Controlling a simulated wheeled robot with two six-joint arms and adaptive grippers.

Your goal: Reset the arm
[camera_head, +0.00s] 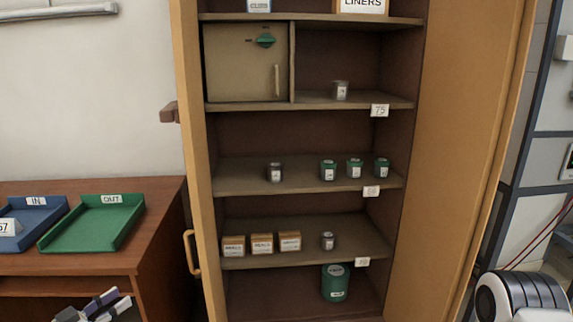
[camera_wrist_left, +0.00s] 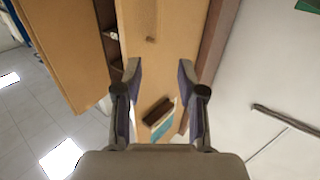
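My left gripper (camera_head: 98,306) shows at the lower left edge of the head view, in front of the wooden desk and partly cut off. In the left wrist view my left gripper (camera_wrist_left: 160,78) has its two fingers wide apart, with nothing between them. It is clear of the furniture as far as I can see. A white and dark rounded part of my right arm shows at the lower right of the head view; my right gripper is not visible.
An open cabinet (camera_head: 190,140) holds small jars, boxes and a green canister (camera_head: 335,284). Its door (camera_head: 465,130) stands open at right. A desk (camera_head: 150,225) at left bears a blue tray (camera_head: 40,214) and a green tray (camera_head: 122,216).

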